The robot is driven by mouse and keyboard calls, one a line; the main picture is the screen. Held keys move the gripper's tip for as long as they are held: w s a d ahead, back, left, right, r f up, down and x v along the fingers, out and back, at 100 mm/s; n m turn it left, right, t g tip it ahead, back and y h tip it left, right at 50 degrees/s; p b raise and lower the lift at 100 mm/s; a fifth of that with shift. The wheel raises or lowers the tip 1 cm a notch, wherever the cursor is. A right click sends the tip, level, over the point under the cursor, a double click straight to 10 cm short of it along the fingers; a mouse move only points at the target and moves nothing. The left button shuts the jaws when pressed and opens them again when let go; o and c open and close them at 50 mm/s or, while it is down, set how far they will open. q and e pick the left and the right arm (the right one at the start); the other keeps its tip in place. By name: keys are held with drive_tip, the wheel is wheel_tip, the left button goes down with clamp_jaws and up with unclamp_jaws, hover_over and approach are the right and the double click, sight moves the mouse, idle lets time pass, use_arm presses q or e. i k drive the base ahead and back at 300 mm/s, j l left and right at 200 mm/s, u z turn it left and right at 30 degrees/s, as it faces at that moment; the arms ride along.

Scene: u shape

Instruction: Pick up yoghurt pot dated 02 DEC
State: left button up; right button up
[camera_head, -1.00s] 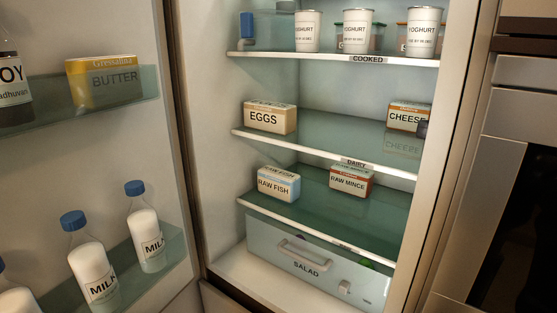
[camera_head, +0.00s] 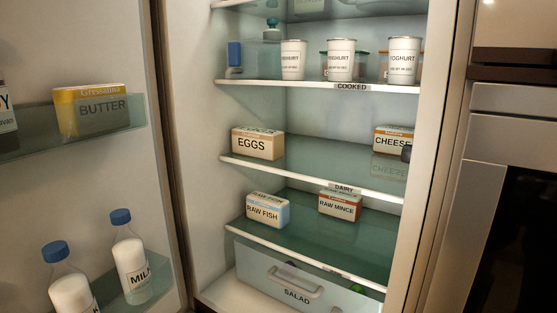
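Three white yoghurt pots stand upright in a row near the front of the shelf labelled COOKED (camera_head: 290,84) in the open fridge. They are the left pot (camera_head: 293,62), the middle pot (camera_head: 340,62) and the right pot (camera_head: 403,62). Each has small print below the word YOGHURT, too small for me to read the dates. The gap between the middle and right pots is wider than that between the left and middle ones. Neither of my grippers is in view.
Clear tubs stand behind the pots, with a blue item (camera_head: 234,54) at the shelf's left. Below are an eggs box (camera_head: 258,144), cheese (camera_head: 393,138), raw fish (camera_head: 267,212) and raw mince (camera_head: 340,206). The open door (camera_head: 100,180) at left holds butter (camera_head: 92,110) and milk bottles (camera_head: 130,258).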

sight(341, 51)
drive_tip(key=i+j+z, duration=0.2)
drive_tip(key=z, duration=0.15)
drive_tip(key=i+j+z, duration=0.35)
drive_tip(key=k+l, duration=0.1)
